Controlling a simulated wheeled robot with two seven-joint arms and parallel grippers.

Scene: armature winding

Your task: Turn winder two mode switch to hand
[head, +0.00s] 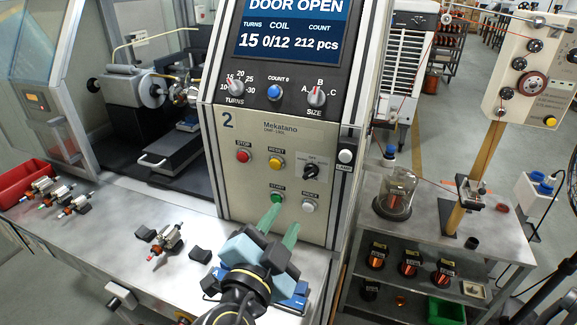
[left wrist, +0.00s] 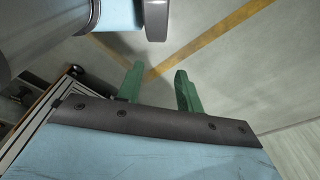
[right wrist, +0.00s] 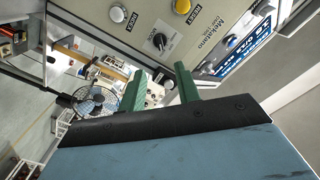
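Winder two's panel (head: 262,145) carries a large "2" and the name Mekatano. Its black rotary mode switch (head: 311,172) sits on a pale label plate at the panel's right side. The lettering is too small to read surely, so I cannot tell its setting. The switch also shows in the right wrist view (right wrist: 160,41). My right gripper (head: 281,228) is open and empty, below the switch and in front of the lower panel, apart from the switch. My left gripper (left wrist: 158,85) is open and empty over the floor, outside the head view.
Armatures (head: 168,240) and black blocks lie on the bench at left. A side table (head: 440,225) stands right.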

